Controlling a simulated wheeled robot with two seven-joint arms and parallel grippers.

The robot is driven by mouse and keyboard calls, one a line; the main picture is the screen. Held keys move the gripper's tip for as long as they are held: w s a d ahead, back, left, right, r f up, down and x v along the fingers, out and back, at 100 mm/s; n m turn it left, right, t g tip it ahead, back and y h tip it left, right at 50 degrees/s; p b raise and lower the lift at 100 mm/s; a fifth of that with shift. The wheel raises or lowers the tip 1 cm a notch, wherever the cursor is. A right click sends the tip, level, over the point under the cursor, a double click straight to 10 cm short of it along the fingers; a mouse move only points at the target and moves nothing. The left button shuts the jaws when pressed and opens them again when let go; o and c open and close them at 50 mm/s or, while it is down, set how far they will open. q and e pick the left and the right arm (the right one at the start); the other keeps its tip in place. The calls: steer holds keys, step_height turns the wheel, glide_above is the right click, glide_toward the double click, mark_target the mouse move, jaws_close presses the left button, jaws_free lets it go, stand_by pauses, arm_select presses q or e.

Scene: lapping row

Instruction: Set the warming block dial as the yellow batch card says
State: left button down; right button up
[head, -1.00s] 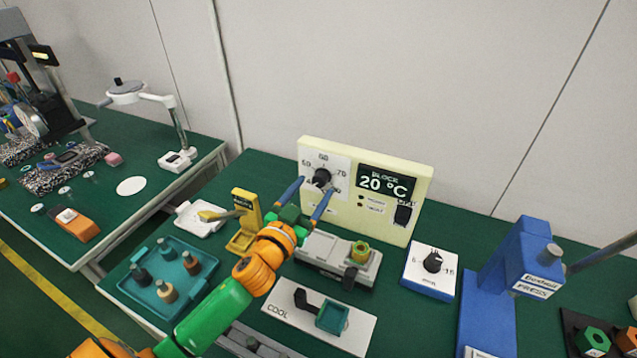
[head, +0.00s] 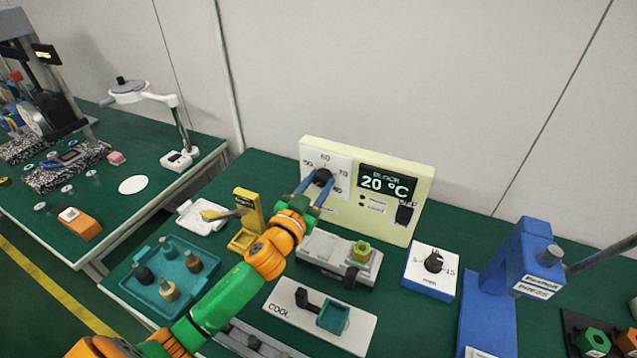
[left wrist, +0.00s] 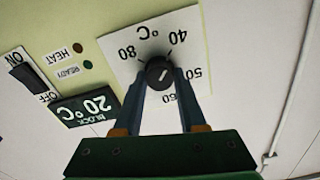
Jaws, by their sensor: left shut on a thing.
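The warming block panel (head: 345,215) is a cream upright box with a white dial plate, and its display reads 20 °C. The black dial knob (head: 323,177) sits on that plate. My left gripper (head: 316,186) has its blue fingers on either side of the knob, shut on it. The left wrist view shows the knob (left wrist: 158,72) upside down between the fingertips, among the marks 40, 50, 60 and 80. I cannot tell its exact setting. No readable yellow batch card shows. My right gripper is not in view.
A yellow stand (head: 247,218), a teal tray (head: 160,307) with several bottles and a grey block (head: 310,246) are near my left arm. A blue timer-like dial box (head: 418,281) and blue press (head: 490,310) stand to the right.

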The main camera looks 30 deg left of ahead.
arm_select(q)
steer(key=shift+m, duration=0.3)
steer(key=shift+m+p, duration=0.3)
steer(key=shift+m, duration=0.7)
steer(key=m, duration=0.3)
steer(key=shift+d+m+p, duration=0.1)
steer(key=shift+m+p, duration=0.2)
steer(key=shift+m, duration=0.1)
steer(key=m, duration=0.3)
steer(key=shift+m, duration=0.3)
steer(key=m+p, duration=0.1)
steer(key=m, duration=0.2)
steer(key=shift+f+m, duration=0.1)
steer(key=shift+m, duration=0.2)
steer(key=m, duration=0.6)
steer(key=shift+p, duration=0.3)
steer(key=m, duration=0.7)
steer(key=shift+f+p, duration=0.15)
steer(key=shift+p, duration=0.25)
